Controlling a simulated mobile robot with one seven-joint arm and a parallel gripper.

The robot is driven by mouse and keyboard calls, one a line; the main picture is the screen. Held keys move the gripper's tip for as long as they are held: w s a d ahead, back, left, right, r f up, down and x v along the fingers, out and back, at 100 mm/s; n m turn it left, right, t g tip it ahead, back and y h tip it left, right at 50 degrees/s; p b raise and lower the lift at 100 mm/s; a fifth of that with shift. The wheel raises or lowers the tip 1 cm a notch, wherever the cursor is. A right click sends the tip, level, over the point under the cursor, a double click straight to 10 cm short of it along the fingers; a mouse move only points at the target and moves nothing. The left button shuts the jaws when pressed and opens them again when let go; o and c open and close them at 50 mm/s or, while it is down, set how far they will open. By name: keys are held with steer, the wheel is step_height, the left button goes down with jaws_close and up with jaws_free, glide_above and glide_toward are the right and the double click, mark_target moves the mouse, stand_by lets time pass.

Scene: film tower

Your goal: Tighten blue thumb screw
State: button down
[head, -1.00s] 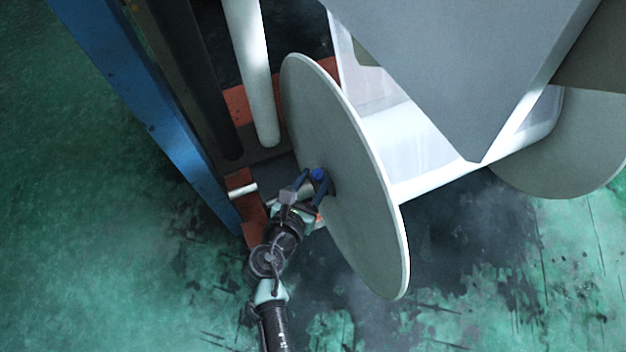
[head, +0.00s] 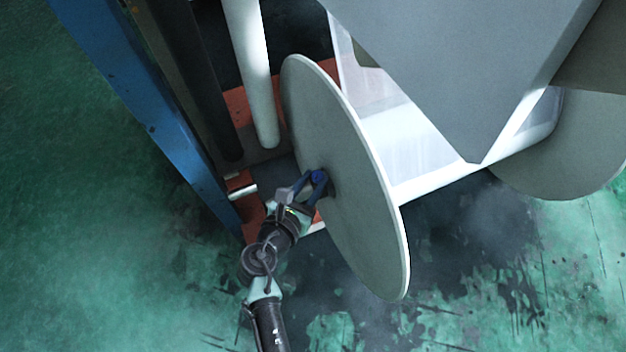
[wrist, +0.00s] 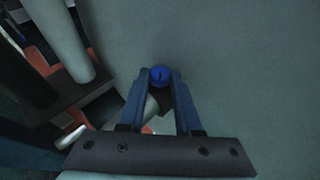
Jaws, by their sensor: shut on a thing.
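The blue thumb screw (head: 318,177) is at the hub of a large grey disc (head: 350,190), on the disc's left face. In the wrist view the round blue screw head (wrist: 160,75) sits between the tips of my gripper (wrist: 161,82). My gripper (head: 314,184) is shut on the screw, with a blue finger on each side of it. A dark collar or block shows just behind the screw in the wrist view. The screw's shaft is hidden.
A white film roll (head: 430,178) runs right from the disc to a second disc (head: 570,150). A blue frame beam (head: 150,110) and a pale roller (head: 252,75) stand left and above. Green floor (head: 90,230) is open at the lower left.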

steer(key=m+h, duration=0.1)
steer(key=m+g+h, duration=0.1)
steer(key=a+m+g+h, duration=0.1)
steer(key=shift+w+h+b, duration=0.3)
steer(key=shift+w+b, duration=0.1)
steer(key=m+g+h, duration=0.1)
steer(key=m+g+h+b, duration=0.1)
steer(key=m, duration=0.1)
steer(key=shift+w+a+g, duration=0.15)
steer(key=shift+w+g, duration=0.1)
steer(key=shift+g, duration=0.05)
steer(key=m+g+b, duration=0.1)
steer(key=m+g+h+b, duration=0.1)
steer(key=m+g+b, duration=0.1)
steer(key=b, duration=0.1)
steer(key=shift+w+f+m+g, duration=0.2)
steer(key=shift+w+m+g, duration=0.1)
steer(key=shift+g, duration=0.1)
steer(key=m+g+h+b, duration=0.1)
steer(key=m+g+b, duration=0.1)
steer(key=b, duration=0.1)
steer(key=shift+w+r, duration=0.15)
steer(key=shift+g, duration=0.3)
steer(key=c, duration=0.9)
jaws_free()
steer(key=shift+o, duration=0.2)
